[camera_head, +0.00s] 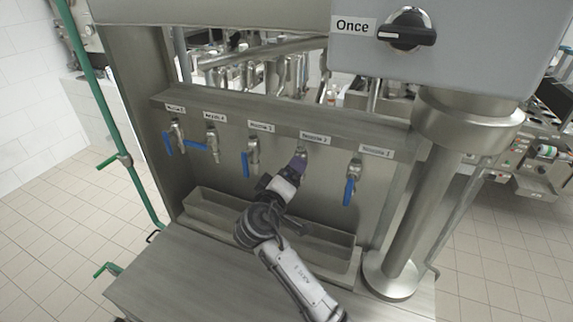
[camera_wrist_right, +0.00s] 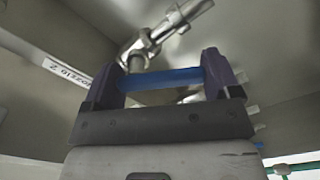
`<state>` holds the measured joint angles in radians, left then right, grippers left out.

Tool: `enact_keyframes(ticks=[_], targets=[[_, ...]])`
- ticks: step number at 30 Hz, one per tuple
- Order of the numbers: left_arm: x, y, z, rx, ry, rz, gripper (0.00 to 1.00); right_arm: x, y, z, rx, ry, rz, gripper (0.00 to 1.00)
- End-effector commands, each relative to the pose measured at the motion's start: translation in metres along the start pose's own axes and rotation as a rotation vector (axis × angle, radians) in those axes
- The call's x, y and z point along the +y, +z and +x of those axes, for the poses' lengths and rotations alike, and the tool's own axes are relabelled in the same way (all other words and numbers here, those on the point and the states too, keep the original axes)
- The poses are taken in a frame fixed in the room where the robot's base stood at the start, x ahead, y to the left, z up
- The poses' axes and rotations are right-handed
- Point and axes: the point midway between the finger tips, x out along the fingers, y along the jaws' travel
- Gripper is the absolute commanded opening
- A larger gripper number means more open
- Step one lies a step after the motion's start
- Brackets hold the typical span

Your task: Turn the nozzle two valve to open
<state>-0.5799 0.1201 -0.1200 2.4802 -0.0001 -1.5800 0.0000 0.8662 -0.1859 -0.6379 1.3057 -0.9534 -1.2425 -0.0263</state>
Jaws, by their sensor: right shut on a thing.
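The nozzle two valve (camera_head: 302,147) is a metal tap on the steel panel, under its label (camera_head: 315,137). My right gripper (camera_head: 299,161) reaches up to it from below and hides most of its handle in the head view. In the right wrist view, the blue handle (camera_wrist_right: 162,79) runs across between the two purple fingers of my right gripper (camera_wrist_right: 160,80), which is shut on it. The metal nozzle body (camera_wrist_right: 140,50) shows just beyond the handle, with the label (camera_wrist_right: 68,72) to its left. My left gripper is in neither view.
The nozzle one tap (camera_head: 349,191) hangs to the right with its blue handle down. The nozzle three tap (camera_head: 246,163) is to the left, and two more taps stand farther left. A steel trough (camera_head: 205,219) lies below. A grey box with a black knob (camera_head: 407,30) is above.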

Motion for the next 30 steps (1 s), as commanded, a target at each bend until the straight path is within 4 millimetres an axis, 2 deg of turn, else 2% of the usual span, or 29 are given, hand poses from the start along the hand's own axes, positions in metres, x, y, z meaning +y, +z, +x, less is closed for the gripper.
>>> enact_keyframes(ticks=[1,3,15,30], targets=[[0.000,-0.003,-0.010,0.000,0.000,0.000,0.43,0.004,-0.001,0.000,-0.001,-0.002,-0.046,0.59],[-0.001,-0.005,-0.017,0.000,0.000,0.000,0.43,0.004,0.001,0.000,-0.002,-0.002,-0.110,0.59],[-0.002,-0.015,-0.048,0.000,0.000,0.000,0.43,0.004,0.008,0.000,-0.001,0.000,-0.402,0.59],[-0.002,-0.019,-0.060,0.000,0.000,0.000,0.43,0.003,0.012,0.000,0.000,-0.001,-0.535,0.59]])
